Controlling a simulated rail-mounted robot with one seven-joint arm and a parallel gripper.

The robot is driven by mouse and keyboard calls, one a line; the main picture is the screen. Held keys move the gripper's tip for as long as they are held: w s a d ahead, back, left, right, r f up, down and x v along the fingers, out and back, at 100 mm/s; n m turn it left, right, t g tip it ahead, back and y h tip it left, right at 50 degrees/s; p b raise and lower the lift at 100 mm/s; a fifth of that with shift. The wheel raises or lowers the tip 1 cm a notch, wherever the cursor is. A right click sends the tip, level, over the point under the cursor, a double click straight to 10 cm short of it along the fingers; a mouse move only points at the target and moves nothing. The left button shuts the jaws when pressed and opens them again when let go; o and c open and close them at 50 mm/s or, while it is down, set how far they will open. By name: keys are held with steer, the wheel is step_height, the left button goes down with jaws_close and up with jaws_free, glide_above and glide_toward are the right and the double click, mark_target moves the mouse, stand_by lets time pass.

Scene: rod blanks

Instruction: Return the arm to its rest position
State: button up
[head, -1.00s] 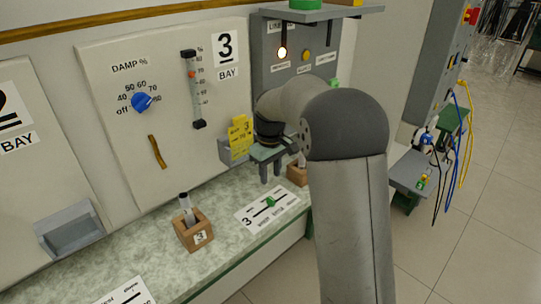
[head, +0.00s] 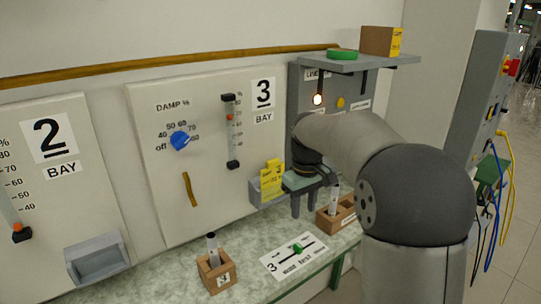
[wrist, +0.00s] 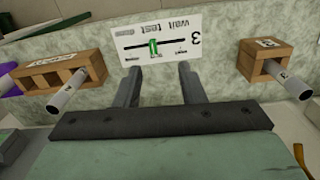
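My gripper (head: 303,208) hangs above the green-speckled counter, in front of the yellow card holder at the right of the bay 3 panel. In the wrist view its two dark fingers (wrist: 157,72) are spread apart with nothing between them. Below them lies the white bay 3 slider card (wrist: 155,38), with a green slider. My grey arm (head: 415,195) reaches in from the right and covers part of the counter and the wall behind.
A small wooden block with a rod (head: 216,272) stands left of the slider card (head: 293,257). A longer block (head: 338,215) with a rod stands right, close to my gripper. A grey shelf (head: 375,62) juts out above. A blue damper knob (head: 180,141) is on the panel.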

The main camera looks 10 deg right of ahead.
steer(key=s+f+m, duration=0.2)
steer(key=s+f, duration=0.2)
steer(key=s, duration=1)
steer(key=s+f+m, duration=0.3)
steer(key=s, duration=1.2)
steer(key=shift+a+f+t, duration=0.3)
steer(key=shift+a+f, duration=0.05)
steer(key=shift+f, duration=0.05)
